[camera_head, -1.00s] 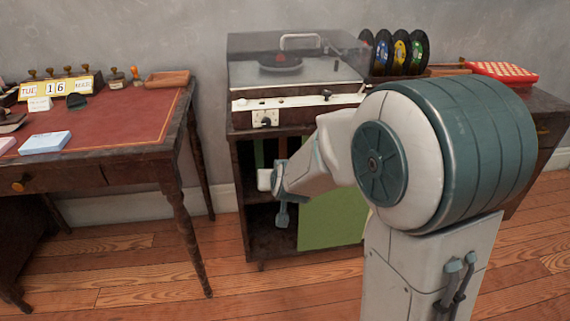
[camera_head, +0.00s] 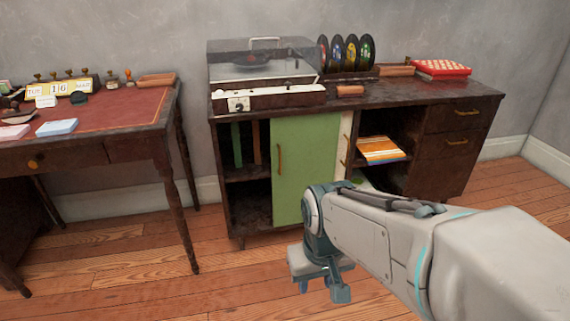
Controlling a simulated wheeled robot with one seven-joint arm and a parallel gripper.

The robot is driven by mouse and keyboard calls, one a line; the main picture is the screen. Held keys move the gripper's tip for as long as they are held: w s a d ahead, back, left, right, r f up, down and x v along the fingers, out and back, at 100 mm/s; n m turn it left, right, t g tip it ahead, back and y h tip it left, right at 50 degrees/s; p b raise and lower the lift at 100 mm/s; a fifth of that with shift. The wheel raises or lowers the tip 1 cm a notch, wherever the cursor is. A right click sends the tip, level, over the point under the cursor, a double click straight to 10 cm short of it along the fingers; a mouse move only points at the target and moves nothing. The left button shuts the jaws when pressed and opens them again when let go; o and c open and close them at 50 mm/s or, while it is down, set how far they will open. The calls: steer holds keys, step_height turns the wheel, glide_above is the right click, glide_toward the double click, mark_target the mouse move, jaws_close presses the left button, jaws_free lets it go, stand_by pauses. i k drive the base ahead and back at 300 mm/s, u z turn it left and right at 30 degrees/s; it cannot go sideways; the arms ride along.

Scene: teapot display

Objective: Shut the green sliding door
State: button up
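The green sliding door (camera_head: 306,168) stands upright in the front of the dark wooden cabinet (camera_head: 240,230), below the record player. A thin reddish upright handle (camera_head: 279,160) is near its left edge. To its left the cabinet is open, showing shelves; to its right is a pale door panel (camera_head: 346,135), partly hidden, then another open compartment. My gripper (camera_head: 321,288) hangs low in front of the cabinet, below and nearer than the green door, apart from it. Its fingers look spread with nothing between them. My arm hides the door's lower right corner.
A record player (camera_head: 262,65) and upright records (camera_head: 345,52) stand on the cabinet top. Orange books (camera_head: 382,150) lie in the right compartment. A red-topped desk (camera_head: 110,112) stands at left. The wooden floor before the cabinet's left part is clear.

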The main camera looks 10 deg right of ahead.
mark_target(304, 148)
steer(key=u, duration=0.1)
steer(key=i, duration=1.05)
steer(key=z, duration=0.7)
